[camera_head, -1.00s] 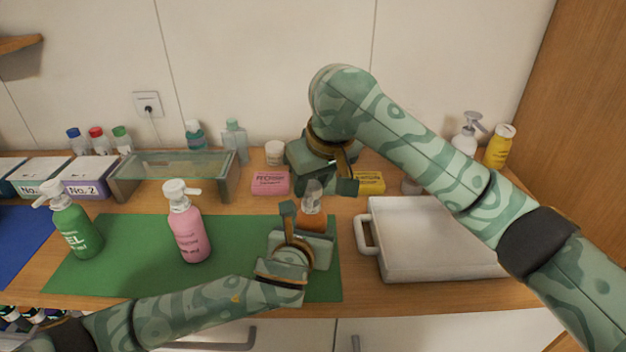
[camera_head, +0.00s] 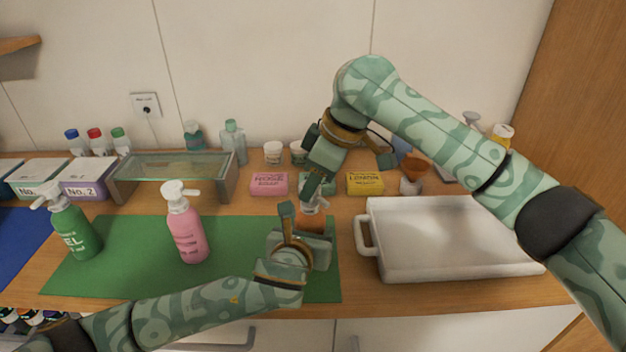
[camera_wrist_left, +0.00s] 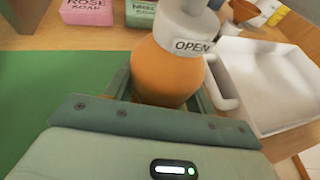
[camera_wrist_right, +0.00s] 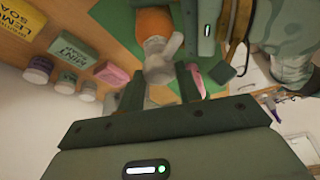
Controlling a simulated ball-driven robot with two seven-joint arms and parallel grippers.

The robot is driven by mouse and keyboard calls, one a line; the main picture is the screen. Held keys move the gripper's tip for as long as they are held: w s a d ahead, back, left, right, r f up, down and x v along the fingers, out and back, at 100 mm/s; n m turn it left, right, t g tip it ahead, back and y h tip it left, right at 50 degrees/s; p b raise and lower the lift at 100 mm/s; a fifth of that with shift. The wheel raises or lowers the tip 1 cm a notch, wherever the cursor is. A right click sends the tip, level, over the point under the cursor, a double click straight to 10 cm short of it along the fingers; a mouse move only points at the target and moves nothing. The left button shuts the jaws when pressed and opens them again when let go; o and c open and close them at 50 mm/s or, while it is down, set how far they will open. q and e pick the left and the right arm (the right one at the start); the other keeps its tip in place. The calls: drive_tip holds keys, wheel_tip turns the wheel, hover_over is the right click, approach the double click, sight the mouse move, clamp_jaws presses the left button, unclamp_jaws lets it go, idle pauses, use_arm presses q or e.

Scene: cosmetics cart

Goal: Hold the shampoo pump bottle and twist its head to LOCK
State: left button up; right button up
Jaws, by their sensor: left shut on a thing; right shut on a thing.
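An orange pump bottle (camera_head: 311,222) stands upright at the right end of the green mat (camera_head: 130,270). In the left wrist view its orange body (camera_wrist_left: 165,75) sits between the jaws of my left gripper (camera_head: 305,238), which is shut on it. Its grey-white collar (camera_wrist_left: 192,42) reads OPEN toward that camera. My right gripper (camera_head: 318,192) comes down from above and is shut on the pump head, its fingers beside it. In the right wrist view the pale head (camera_wrist_right: 162,62) shows at the fingertips. Part of the bottle is hidden by my grippers.
A pink pump bottle (camera_head: 188,228) and a green pump bottle (camera_head: 75,230) stand to the left. Pink (camera_head: 269,184) and yellow (camera_head: 365,184) soap boxes sit behind. A white tray (camera_head: 450,262) lies close on the right. A glass-topped stand (camera_head: 175,170) is at the back left.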

drive_tip(key=n+g, duration=0.1)
drive_tip(key=n, duration=0.3)
drive_tip(key=shift+w+n+g, duration=0.2)
drive_tip(key=shift+n+g, duration=0.1)
drive_tip(key=shift+g, duration=0.1)
drive_tip(key=n, duration=0.2)
drive_tip(key=n+g, duration=0.1)
drive_tip(key=n, duration=0.1)
drive_tip(key=shift+w+g, duration=0.15)
drive_tip(key=shift+g, duration=0.15)
drive_tip(key=shift+n+h, duration=0.3)
drive_tip(key=shift+n, duration=0.1)
drive_tip(key=o, duration=1)
drive_tip(key=v, duration=1.2)
drive_tip(key=shift+w+d+f, duration=0.1)
use_arm(q)
drive_tip(key=o, duration=1.3)
drive_tip(key=shift+c, duration=0.2)
